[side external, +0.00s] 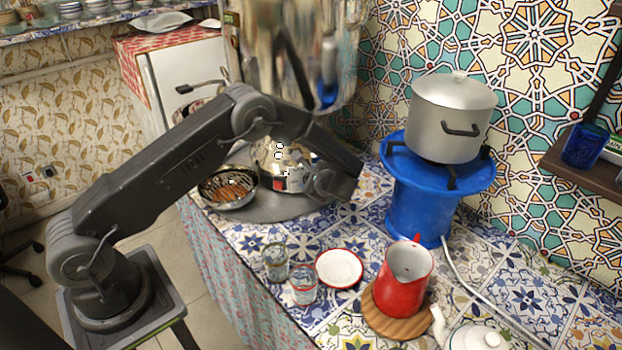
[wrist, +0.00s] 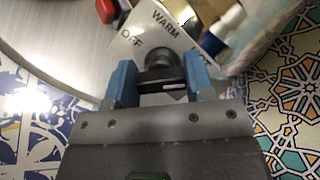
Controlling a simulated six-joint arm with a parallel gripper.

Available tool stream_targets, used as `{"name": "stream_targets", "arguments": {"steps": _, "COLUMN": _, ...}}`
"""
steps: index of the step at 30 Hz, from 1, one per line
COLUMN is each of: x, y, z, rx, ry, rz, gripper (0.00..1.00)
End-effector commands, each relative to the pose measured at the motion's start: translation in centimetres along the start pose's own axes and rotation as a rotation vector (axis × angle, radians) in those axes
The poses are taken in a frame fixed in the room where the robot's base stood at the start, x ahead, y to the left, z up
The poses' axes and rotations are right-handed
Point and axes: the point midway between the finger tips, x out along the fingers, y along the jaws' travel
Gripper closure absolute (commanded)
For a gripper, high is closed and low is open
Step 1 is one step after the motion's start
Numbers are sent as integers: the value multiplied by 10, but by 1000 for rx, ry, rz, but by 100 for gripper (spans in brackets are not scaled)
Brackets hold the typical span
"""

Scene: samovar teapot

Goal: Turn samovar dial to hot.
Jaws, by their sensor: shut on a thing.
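The samovar is a large shiny metal urn (side external: 290,45) at the top middle of the side view, above a metal base on a round grey tray (side external: 245,212). My gripper (wrist: 160,82) is shut on the knob, one blue finger on each side. In the side view my arm reaches in front of the samovar base and covers the dial, so the knob cannot be seen there.
A pan of food (side external: 230,190) lies left of the base. Two glasses (side external: 303,285), a saucer (side external: 340,267) and a red pot (side external: 403,280) stand nearer on the tiled counter. A blue stove (side external: 415,205) with a steel pot (side external: 450,120) stands at right.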

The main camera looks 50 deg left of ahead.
Motion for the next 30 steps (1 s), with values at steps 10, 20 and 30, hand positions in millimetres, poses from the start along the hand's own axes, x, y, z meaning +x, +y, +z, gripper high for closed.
{"name": "stream_targets", "arguments": {"steps": 10, "x": 0, "y": 0, "z": 0, "rx": -119, "ry": -1, "rz": 33, "gripper": 75}}
{"name": "stream_targets", "arguments": {"steps": 20, "x": 0, "y": 0, "z": 0, "rx": -136, "ry": 0, "rz": 38, "gripper": 75}}
{"name": "stream_targets", "arguments": {"steps": 30, "x": 0, "y": 0, "z": 0, "rx": -134, "ry": 0, "rz": 37, "gripper": 36}}
